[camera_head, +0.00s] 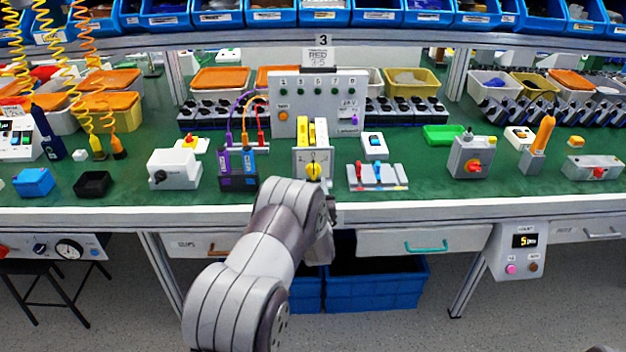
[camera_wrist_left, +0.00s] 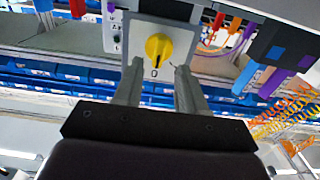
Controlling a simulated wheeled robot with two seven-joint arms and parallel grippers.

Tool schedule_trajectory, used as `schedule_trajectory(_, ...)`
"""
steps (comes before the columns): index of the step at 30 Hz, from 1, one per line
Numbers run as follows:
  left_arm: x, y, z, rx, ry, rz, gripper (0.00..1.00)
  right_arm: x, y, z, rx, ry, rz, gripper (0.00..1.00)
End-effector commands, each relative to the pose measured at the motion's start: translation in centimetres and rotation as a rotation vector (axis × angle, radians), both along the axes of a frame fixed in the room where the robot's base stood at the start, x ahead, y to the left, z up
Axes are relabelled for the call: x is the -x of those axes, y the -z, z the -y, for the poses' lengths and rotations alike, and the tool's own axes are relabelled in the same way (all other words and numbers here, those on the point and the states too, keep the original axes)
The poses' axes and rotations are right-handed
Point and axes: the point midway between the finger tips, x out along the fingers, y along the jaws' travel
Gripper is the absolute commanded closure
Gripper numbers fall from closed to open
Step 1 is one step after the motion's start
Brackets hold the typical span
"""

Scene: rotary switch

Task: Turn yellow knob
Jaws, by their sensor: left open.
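The yellow knob (camera_head: 314,171) is on the front of a small pale box (camera_head: 328,161) near the front middle of the green bench. In the left wrist view the yellow knob (camera_wrist_left: 158,48) is round with a raised grip bar and a dark pointer mark, on a white plate marked 0 below it. My left gripper (camera_wrist_left: 159,68) is open and empty, with one finger on each side of the knob's lower part in that view. I cannot tell whether they touch it. In the head view my left arm hides most of the gripper (camera_head: 324,215). My right gripper is not in view.
Left of the knob box stand dark blocks with purple and blue parts (camera_head: 238,182) and a white box with a dark knob (camera_head: 173,170). Right are a panel with small levers (camera_head: 377,185) and a grey box with a red knob (camera_head: 472,158). Drawers hang under the bench edge.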

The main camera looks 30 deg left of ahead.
Motion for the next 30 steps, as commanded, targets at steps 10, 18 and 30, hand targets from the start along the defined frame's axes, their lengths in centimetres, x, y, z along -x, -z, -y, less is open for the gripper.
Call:
schedule_trajectory(10,-3.6,0.0,-2.2,0.0,0.002,-0.001,0.6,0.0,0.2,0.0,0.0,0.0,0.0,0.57)
schedule_trajectory(18,-3.6,0.0,-2.2,0.0,0.002,-0.002,0.79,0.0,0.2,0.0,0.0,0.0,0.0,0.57)
schedule_trajectory(30,-3.6,0.1,-2.1,0.019,0.002,0.011,1.0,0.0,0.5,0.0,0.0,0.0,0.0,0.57)
